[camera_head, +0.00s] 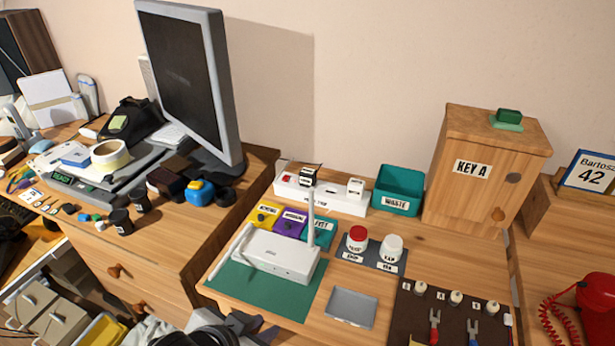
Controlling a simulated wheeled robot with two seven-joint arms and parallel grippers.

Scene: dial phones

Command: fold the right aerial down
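The white router (275,259) sits on a green mat (268,302) on the wooden table. Its right aerial (311,218) stands upright from the back right of the router. Its left aerial (229,254) lies low and slanted along the router's left side. My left gripper (250,331) is at the bottom edge of the view, dark and partly cut off, in front of the mat and apart from the router. Its fingers are not clear enough to tell open from shut. My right gripper is not in view.
Yellow, purple and teal labelled pads (289,222) lie behind the router. A large monitor (190,80) stands at back left.

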